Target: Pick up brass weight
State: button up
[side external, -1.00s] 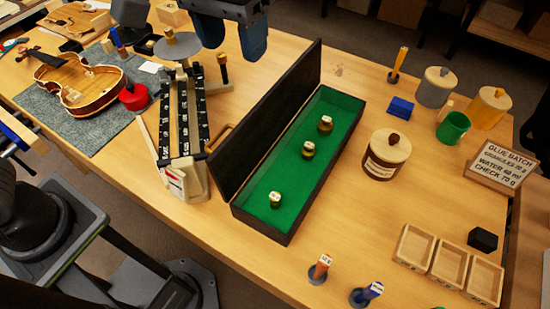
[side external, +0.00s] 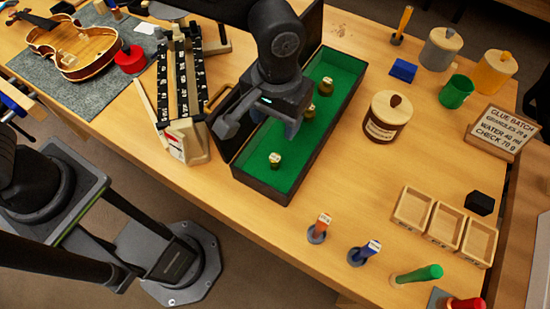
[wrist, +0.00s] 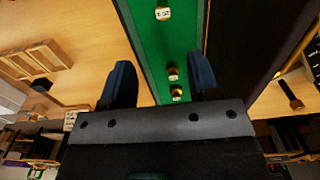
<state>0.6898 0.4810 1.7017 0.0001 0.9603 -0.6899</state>
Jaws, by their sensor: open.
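Three brass weights with pale labelled tops stand in a long, green-lined dark case (side external: 268,192). The near weight (side external: 275,160) stands apart from the middle weight (side external: 309,111) and the far weight (side external: 326,87). In the wrist view, one weight (wrist: 162,13) is at the top edge, and two others (wrist: 173,73) (wrist: 177,92) show between my fingers. My gripper (side external: 290,128) is open and empty above the case, pointing down. Its dark blue fingers also show in the wrist view (wrist: 162,78). The labels are too small to read surely.
The case's raised lid (side external: 226,145) stands along its left side, beside a balance (side external: 185,140). A lidded brown jar (side external: 387,118) stands to the right.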

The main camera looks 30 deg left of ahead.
aim_at(275, 158)
notch_tip(275, 158, down, 10)
jog(key=shift+f, duration=0.15)
jog(key=shift+w+a+f, duration=0.1)
jog(key=shift+f, duration=1.25)
jog(key=shift+w+a+f, duration=0.1)
jog(key=shift+f, duration=1.2)
jog(key=shift+c, duration=0.3)
jog(key=c, duration=0.9)
jog(key=shift+c, duration=0.2)
